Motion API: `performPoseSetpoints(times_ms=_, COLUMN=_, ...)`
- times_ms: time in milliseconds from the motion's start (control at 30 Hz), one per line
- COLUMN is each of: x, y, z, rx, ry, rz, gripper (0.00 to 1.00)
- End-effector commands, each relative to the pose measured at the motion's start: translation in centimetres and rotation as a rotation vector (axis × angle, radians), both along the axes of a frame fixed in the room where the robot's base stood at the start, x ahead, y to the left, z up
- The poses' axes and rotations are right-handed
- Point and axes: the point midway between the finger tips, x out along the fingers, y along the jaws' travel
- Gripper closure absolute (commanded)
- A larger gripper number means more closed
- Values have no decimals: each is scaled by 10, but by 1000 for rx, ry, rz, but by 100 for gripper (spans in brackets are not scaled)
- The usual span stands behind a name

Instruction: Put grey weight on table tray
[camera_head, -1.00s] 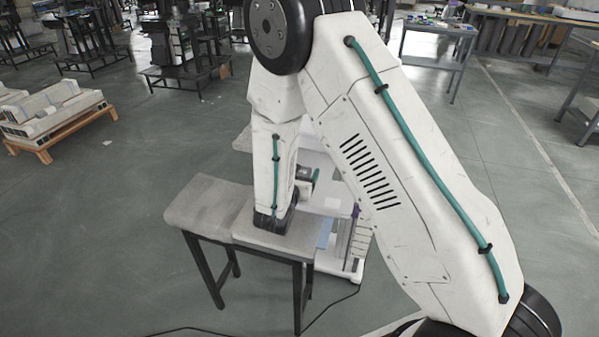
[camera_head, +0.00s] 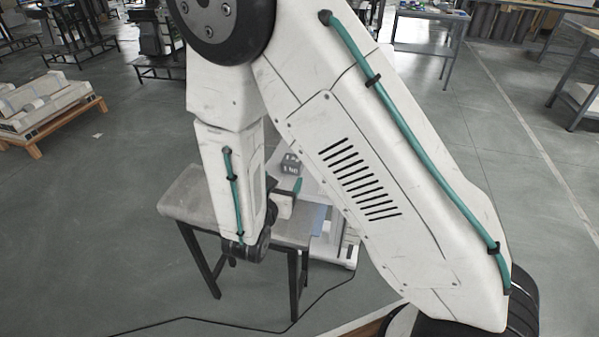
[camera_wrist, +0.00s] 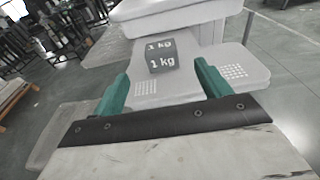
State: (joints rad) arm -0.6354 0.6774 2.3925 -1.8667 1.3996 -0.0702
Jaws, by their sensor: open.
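The grey weight (camera_head: 291,163), a small dark block, shows just behind my arm in the head view. In the wrist view the grey weight (camera_wrist: 162,57) is marked "1 kg" and rests on a white platform (camera_wrist: 150,88). My gripper (camera_wrist: 163,88) has its two teal fingers wide apart with nothing between them, and the weight is beyond the fingertips. In the head view only one teal finger (camera_head: 297,186) shows; my arm hides the rest. The grey table tray (camera_head: 183,192) is the flat top of a dark-legged table, partly covered by my arm.
The white lift column (camera_wrist: 180,12) rises behind the weight, with a broad part overhanging the platform. A cable (camera_head: 220,321) lies on the floor. A wooden pallet (camera_head: 60,125) stands at left. Open floor is at right.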

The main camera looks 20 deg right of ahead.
Motion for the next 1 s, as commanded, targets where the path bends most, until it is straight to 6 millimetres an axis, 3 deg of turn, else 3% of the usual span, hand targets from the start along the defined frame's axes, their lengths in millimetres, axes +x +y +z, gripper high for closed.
performPoseSetpoints(times_ms=133, x=-2, y=0, z=2, rx=3, ry=-2, rz=-5, gripper=24)
performPoseSetpoints(times_ms=233, x=-2, y=-12, z=15, rx=27, ry=-23, rz=-61, gripper=24)
performPoseSetpoints(times_ms=367, x=-13, y=-52, z=56, rx=119, ry=-93, rz=-255, gripper=24)
performPoseSetpoints(times_ms=433, x=-28, y=-80, z=82, rx=196, ry=-143, rz=-406, gripper=24)
performPoseSetpoints(times_ms=600, x=-82, y=-138, z=133, rx=419, ry=-263, rz=-776, gripper=24)
performPoseSetpoints(times_ms=700, x=-118, y=-159, z=153, rx=566, ry=-329, rz=-982, gripper=24)
performPoseSetpoints(times_ms=833, x=-166, y=-172, z=171, rx=782, ry=-411, rz=-1232, gripper=24)
performPoseSetpoints(times_ms=1000, x=-220, y=-165, z=188, rx=1100, ry=-504, rz=-1515, gripper=24)
